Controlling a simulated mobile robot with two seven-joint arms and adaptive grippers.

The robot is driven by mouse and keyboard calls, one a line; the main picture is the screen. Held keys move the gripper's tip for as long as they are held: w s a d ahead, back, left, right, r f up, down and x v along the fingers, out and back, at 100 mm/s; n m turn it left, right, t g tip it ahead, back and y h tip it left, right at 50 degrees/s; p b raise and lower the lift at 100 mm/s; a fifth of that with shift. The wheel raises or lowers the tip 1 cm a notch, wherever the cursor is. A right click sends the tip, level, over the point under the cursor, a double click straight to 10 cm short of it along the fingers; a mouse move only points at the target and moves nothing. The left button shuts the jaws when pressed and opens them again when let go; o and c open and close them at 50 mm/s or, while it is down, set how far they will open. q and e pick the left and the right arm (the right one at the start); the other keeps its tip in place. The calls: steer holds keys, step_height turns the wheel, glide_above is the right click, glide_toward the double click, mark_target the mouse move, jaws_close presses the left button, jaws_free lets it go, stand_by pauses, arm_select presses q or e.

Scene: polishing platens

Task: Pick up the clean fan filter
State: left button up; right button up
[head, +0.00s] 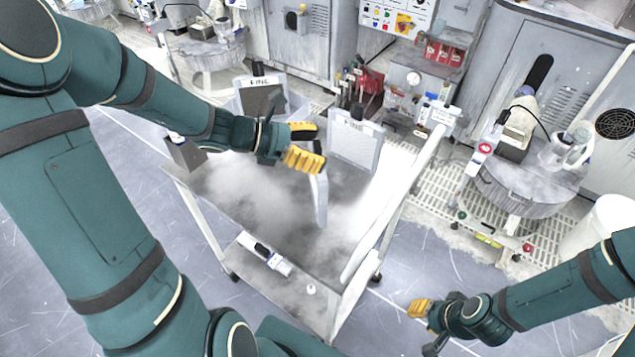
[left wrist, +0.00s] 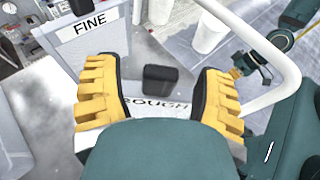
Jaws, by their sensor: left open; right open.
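My left gripper (head: 308,146) is open above the cart's top, over a thin pale panel (head: 320,195) seen nearly edge-on. In the left wrist view this panel's top edge reads ROUGH (left wrist: 155,105), and its black handle (left wrist: 160,79) shows between my yellow fingers, apart from them. A framed filter with a pale, clean-looking face (head: 354,139) stands just right of the gripper; its FINE label (left wrist: 90,22) shows in the left wrist view. Another framed filter (head: 262,99), with a dark grey face, stands behind the gripper. My right gripper (head: 424,325) is open and empty at lower right.
The filters stand on a dusty grey cart (head: 225,195) with a raised white rail (head: 395,205) on its right. A small white device (head: 264,254) lies lower down. A tool chest (head: 425,75) and a round polishing station (head: 530,180) stand beyond.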

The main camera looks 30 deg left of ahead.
arm_select(q)
steer(key=shift+w+d+f, duration=0.15)
steer(key=shift+w+d, duration=0.05)
steer(key=shift+d, duration=0.05)
jaws_close()
